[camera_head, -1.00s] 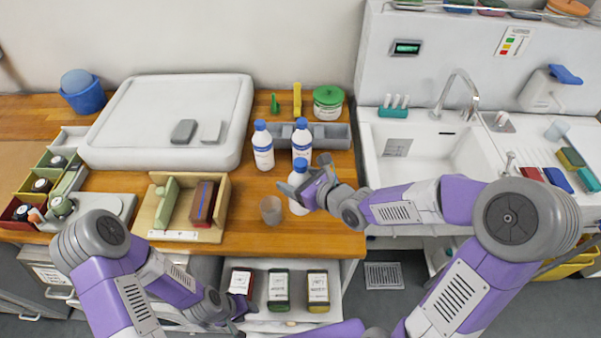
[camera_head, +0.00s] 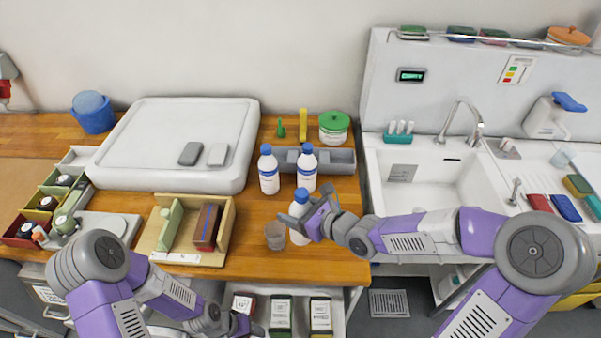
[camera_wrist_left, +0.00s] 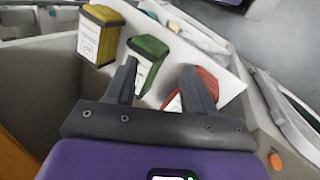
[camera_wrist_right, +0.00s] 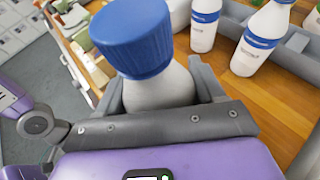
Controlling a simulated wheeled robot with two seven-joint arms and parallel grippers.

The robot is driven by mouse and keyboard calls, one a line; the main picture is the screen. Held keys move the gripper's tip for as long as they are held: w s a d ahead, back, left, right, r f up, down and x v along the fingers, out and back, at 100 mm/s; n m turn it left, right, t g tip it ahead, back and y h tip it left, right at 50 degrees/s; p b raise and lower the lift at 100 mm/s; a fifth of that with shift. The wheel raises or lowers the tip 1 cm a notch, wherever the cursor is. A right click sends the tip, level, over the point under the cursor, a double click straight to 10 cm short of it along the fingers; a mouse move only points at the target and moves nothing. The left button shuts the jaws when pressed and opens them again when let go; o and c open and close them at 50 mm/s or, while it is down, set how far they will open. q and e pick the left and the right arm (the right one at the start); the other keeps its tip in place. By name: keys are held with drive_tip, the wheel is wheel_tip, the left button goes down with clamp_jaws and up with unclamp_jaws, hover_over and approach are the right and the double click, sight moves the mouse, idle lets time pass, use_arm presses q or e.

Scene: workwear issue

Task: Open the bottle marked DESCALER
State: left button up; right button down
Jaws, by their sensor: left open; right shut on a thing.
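Three white bottles with blue caps stand on the wooden counter; I cannot read a DESCALER mark on any of them. My right gripper (camera_head: 308,224) is shut on the front bottle (camera_head: 299,208), below its cap. In the right wrist view its ribbed blue cap (camera_wrist_right: 131,38) is on, and the bottle is between my fingers. The other two are the back left bottle (camera_head: 269,172) and the back right bottle (camera_head: 307,170). My left gripper (camera_wrist_left: 159,70) is open and empty, low over a drawer of coloured boxes.
A grey-brown cup (camera_head: 275,236) stands just left of the held bottle. A grey tray (camera_head: 340,160) lies behind the bottles, with a green-lidded jar (camera_head: 333,127) beyond. A wooden box (camera_head: 226,219) is left; the sink (camera_head: 420,190) is right.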

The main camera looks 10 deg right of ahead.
use_arm(q)
drive_tip(key=w+a+r+m+y, duration=1)
drive_tip(key=w+a+r+y, duration=0.3)
drive_tip(key=w+a+r, duration=0.55)
drive_tip(key=w+d+r+m, duration=0.3)
drive_tip(key=d+r, duration=0.4)
drive_tip(key=r, duration=0.2)
wheel_tip(320, 180, up, 20)
drive_tip(key=m+h, duration=0.8)
drive_tip(key=m, duration=0.9)
hover_over(302, 192)
drive_tip(key=shift+w+a+t, duration=0.2)
drive_tip(key=shift+a+t, duration=0.1)
drive_tip(key=shift+t, duration=0.1)
drive_tip(key=shift+s+d+r, duration=0.1)
drive_tip(key=shift+s+d, duration=0.15)
drive_tip(key=shift+d, duration=0.05)
drive_tip(key=shift+f, duration=3.9)
